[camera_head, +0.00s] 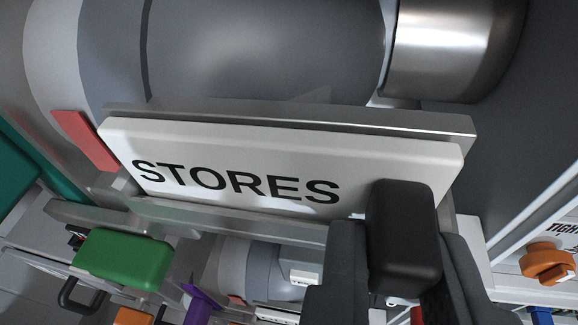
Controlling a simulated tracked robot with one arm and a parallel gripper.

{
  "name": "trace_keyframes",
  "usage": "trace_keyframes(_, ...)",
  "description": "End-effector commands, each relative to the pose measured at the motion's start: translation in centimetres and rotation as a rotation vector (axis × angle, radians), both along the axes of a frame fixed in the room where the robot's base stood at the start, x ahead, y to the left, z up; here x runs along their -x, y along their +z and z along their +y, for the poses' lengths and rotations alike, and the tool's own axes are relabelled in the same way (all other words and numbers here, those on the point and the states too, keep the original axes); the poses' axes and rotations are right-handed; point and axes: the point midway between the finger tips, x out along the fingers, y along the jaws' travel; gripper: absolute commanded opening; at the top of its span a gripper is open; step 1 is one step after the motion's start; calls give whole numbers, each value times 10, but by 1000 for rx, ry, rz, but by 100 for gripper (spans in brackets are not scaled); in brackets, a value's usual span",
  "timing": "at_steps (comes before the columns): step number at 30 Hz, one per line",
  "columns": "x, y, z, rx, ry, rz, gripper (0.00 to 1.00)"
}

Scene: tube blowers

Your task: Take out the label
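The label (240,165) is a white plate with "STORES" in black letters, tilted slightly down to the right. It sits in a metal holder (300,118), with one rail along its top edge and another along its bottom edge. My gripper (402,240) is dark and rounded at the lower right, overlapping the label's lower right part in the picture. I cannot tell whether it touches the label or how far its fingers are apart. The label's lower right corner area is hidden behind it.
A large grey tube (265,50) with a shiny metal end (450,45) lies behind and above the holder. A green block (124,258) is at lower left, and a red tab (86,140) is left of the label. An orange knob (547,263) is at far right.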

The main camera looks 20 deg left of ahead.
Motion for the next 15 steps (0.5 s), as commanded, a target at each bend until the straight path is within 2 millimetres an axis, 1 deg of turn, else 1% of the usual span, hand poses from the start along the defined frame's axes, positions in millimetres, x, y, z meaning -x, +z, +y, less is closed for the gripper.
trace_keyframes(11, 0, 0, 0, 0, 0, 1, 0)
trace_keyframes(15, 0, 5, 0, 0, 0, 0, 0)
